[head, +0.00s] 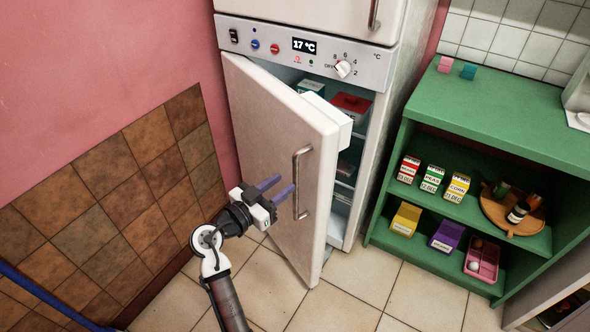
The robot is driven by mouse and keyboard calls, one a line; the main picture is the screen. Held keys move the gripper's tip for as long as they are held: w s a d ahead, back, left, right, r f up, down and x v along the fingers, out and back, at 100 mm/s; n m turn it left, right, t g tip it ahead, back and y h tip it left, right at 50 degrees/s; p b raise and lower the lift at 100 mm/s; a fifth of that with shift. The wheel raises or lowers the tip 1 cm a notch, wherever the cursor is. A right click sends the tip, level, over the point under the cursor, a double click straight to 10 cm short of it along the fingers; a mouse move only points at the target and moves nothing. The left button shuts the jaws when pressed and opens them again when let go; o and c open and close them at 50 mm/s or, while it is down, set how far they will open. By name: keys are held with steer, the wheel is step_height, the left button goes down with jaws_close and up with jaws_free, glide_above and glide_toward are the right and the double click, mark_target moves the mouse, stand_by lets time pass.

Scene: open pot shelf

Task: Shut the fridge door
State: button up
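The fridge (377,155) stands at the back centre, with a control panel (305,50) reading 17 °C above its lower compartment. Its white lower door (265,135) is hinged at the left and stands partly open toward me. A vertical metal handle (300,180) is on the door's outer face near its free edge. My gripper (277,188) is open in front of the outer face, its two blue fingers pointing right toward the handle. Nothing shows between the fingers. I cannot tell whether they touch the door.
Boxes, including a red-lidded one (350,108), sit on the shelves inside the fridge. A green shelf (500,115) with small cartons and a wooden tray (512,212) stands to the right. A tiled wall (120,170) is at the left. The floor in front is clear.

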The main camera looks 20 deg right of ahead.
mark_target(296, 174)
steer(key=p+x, duration=0.1)
steer(key=x, duration=0.5)
steer(key=shift+w, duration=0.1)
steer(key=shift+c, duration=0.3)
jaws_close()
